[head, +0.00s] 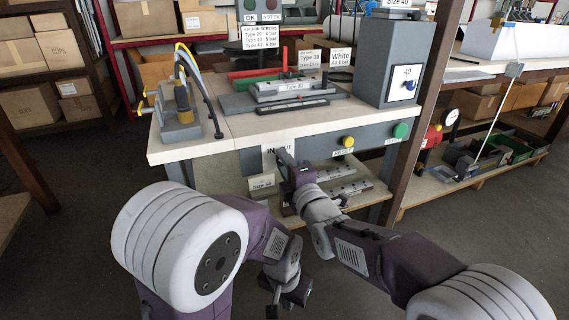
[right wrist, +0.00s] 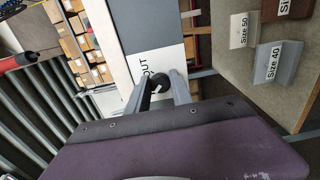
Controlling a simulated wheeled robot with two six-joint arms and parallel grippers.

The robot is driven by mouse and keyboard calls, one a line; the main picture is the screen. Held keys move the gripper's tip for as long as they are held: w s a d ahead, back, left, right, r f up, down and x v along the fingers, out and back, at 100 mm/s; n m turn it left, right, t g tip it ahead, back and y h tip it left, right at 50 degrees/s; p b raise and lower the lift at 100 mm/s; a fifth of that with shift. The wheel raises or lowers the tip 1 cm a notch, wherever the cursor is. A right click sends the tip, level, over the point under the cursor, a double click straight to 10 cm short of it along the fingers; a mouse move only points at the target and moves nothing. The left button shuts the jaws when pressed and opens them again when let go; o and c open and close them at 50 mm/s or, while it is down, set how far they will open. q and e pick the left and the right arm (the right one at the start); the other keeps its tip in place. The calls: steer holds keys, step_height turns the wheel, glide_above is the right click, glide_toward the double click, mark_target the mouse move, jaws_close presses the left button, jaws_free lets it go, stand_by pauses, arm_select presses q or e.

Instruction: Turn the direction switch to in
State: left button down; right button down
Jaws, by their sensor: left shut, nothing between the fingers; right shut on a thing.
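The direction switch is a small dark knob (right wrist: 158,86) on a white plate (right wrist: 165,64) at the workbench's front panel. The plate's word OUT is readable in the right wrist view; in the head view the plate (head: 270,159) reads IN and OUT, partly covered by my gripper. My right gripper (head: 285,159) is at the plate. In the right wrist view its fingers (right wrist: 163,93) are closed around the knob, one on each side. I cannot tell which way the knob points. My left gripper (head: 274,301) is low, in front of the bench, shut and empty.
A yellow button (head: 348,141) and a green button (head: 400,130) sit right of the switch on the same panel. A lower shelf (head: 375,194) with profiles and size cards lies below. The benchtop (head: 205,147) carries a profile fixture (head: 290,92). Floor is free at left.

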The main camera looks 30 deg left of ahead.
steer(key=c, duration=1.1)
jaws_free()
steer(key=shift+c, duration=0.2)
steer(key=p+v, duration=0.3)
steer(key=v, duration=0.6)
steer(key=shift+s, duration=0.1)
